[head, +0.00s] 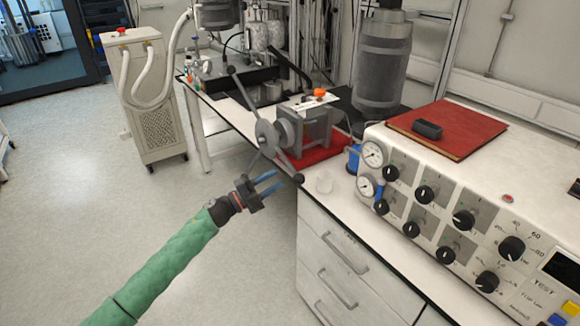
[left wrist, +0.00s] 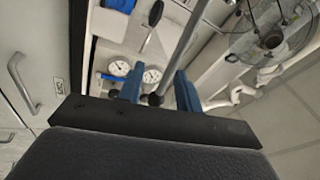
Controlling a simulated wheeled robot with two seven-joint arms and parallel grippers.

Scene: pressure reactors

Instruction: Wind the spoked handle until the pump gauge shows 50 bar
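The spoked handle (head: 266,132) is a grey hub with thin spokes ending in dark knobs, on the side of the grey pump (head: 317,128). One spoke points up-left; another points down-right to a knob (head: 299,178). My left gripper (head: 277,180), with blue fingers, is open just left of that lower knob. In the left wrist view, a spoke with a dark knob (left wrist: 152,99) shows between the spread fingers (left wrist: 160,76); contact cannot be told. Two round gauges (head: 373,154) (head: 366,187) are on the white panel; their readings are too small. My right gripper is out of view.
The pump stands on a red mat (head: 318,153) on the white bench. The control panel (head: 470,215) with black knobs is at right, a red book (head: 446,128) on top. Drawers (head: 345,262) are below. A wheeled unit (head: 148,97) stands at left; the floor between is clear.

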